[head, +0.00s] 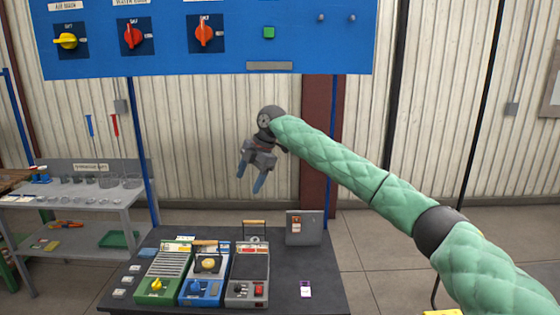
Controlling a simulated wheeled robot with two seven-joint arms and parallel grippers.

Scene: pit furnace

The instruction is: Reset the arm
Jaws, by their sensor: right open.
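My right arm, in a green quilted sleeve, reaches in from the lower right of the head view. My right gripper (251,178) hangs open and empty in the air, its fingers pointing down above the dark table (325,280). It is below the blue switch panel (330,50) and apart from everything in view. My left gripper is not in view.
Green (165,273), blue (205,276) and grey (248,274) devices stand on the dark table, with a grey box (303,228) behind. A grey shelf unit (105,195) stands left. Blue posts (143,150) hold the panel.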

